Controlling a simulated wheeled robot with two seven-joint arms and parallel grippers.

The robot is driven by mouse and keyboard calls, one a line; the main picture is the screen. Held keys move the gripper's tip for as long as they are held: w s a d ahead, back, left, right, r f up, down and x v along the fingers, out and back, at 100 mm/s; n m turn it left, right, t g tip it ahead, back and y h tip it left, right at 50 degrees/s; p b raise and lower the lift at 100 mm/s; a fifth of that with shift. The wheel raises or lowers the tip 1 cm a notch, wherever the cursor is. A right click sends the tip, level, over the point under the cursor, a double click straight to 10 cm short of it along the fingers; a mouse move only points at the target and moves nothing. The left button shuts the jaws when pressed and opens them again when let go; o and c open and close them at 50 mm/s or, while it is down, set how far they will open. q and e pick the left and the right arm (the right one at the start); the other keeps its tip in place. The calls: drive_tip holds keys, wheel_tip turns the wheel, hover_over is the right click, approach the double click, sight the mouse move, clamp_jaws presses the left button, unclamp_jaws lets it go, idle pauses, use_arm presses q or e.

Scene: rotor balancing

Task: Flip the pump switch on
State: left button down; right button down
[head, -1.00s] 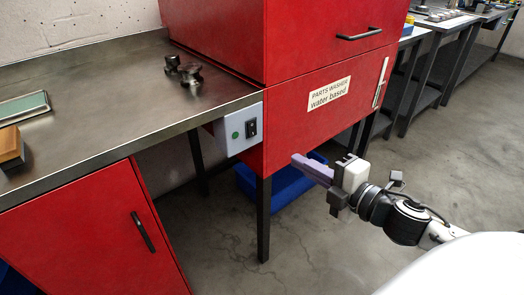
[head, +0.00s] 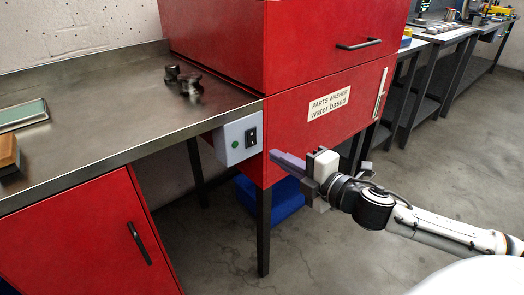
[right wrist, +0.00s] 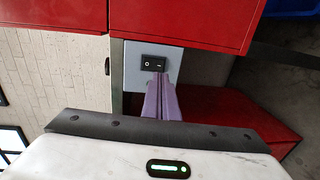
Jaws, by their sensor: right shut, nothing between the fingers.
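The pump switch (head: 251,137) is a black rocker on a light grey box (head: 228,143) fixed under the bench edge, beside the red parts washer. A green round spot sits left of the rocker. In the right wrist view the switch (right wrist: 154,63) shows O and line marks, just beyond the fingertips. My right gripper (head: 274,154) is shut and empty, its purple fingers pointing at the box from the right, a little below the switch. In the right wrist view the shut fingers (right wrist: 162,82) lie close to the switch; I cannot tell whether they touch the box. My left gripper is out of view.
The red parts washer (head: 350,130) stands right of the box, its front close to my gripper. The metal bench top (head: 110,110) carries dark fittings (head: 183,82). A blue bin (head: 270,200) lies on the floor below. Open floor lies right.

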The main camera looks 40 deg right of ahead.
sight(253, 144)
drive_tip(key=w, duration=0.5)
drive_tip(key=shift+w+a+f+b, duration=0.1)
drive_tip(key=shift+a+f+b, duration=0.05)
drive_tip(key=shift+f+b, duration=0.15)
drive_tip(key=shift+w+a+f, duration=0.1)
drive_tip(key=shift+w+f, duration=0.05)
drive_tip(key=shift+w, duration=0.7)
